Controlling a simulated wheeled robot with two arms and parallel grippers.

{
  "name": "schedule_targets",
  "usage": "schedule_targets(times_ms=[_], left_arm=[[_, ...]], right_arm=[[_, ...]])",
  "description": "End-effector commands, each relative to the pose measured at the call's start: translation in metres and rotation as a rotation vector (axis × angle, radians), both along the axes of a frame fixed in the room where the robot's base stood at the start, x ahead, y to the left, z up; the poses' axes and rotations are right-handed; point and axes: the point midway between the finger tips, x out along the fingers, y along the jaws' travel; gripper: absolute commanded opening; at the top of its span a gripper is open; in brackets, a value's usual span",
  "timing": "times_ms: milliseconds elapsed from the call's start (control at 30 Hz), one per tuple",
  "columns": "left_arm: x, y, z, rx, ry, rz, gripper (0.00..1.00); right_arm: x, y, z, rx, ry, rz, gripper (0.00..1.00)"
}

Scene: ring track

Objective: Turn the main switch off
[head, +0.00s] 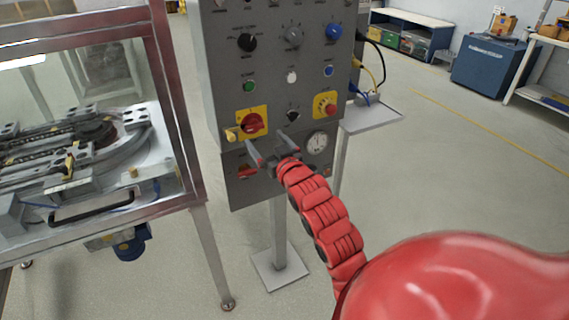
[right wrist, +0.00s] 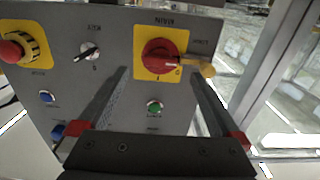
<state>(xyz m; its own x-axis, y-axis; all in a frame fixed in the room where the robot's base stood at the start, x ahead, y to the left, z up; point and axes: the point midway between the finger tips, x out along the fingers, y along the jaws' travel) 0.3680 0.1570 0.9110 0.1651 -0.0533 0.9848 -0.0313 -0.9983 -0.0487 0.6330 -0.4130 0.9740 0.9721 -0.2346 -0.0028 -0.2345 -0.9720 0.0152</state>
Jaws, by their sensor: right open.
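The main switch (head: 252,123) is a red rotary knob on a yellow plate, on the grey control panel (head: 222,93). It also shows in the right wrist view (right wrist: 158,56), upside down, under a label that seems to read MAIN. In the wrist view the fingers straddle the switch's lower part. Contact cannot be told. My left gripper is not in view.
A red emergency button (head: 331,110) on yellow and a black selector (head: 293,116) sit right of the switch. A gauge (head: 317,142) is below. A framed glass machine (head: 178,110) stands close on the left. Open floor lies to the right.

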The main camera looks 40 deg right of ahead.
Motion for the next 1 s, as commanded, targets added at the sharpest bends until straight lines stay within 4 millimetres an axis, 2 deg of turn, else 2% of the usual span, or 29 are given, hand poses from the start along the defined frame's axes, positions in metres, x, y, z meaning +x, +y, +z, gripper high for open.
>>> schedule_targets(times_ms=[133,200,567,733,1000], left_arm=[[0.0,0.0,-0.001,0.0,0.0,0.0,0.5],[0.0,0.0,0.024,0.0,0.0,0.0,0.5],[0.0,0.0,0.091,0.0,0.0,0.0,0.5],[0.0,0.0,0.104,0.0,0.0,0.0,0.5],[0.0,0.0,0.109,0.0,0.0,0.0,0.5]], right_arm=[[-0.036,0.008,0.001,-0.002,-0.005,-0.003,1.0],[-0.044,0.009,0.008,0.002,0.005,-0.003,1.0],[-0.088,0.021,0.008,0.005,0.004,-0.001,1.0],[-0.107,0.025,0.003,0.001,0.004,-0.001,1.0],[-0.116,0.028,0.001,0.0,-0.001,0.001,1.0]])
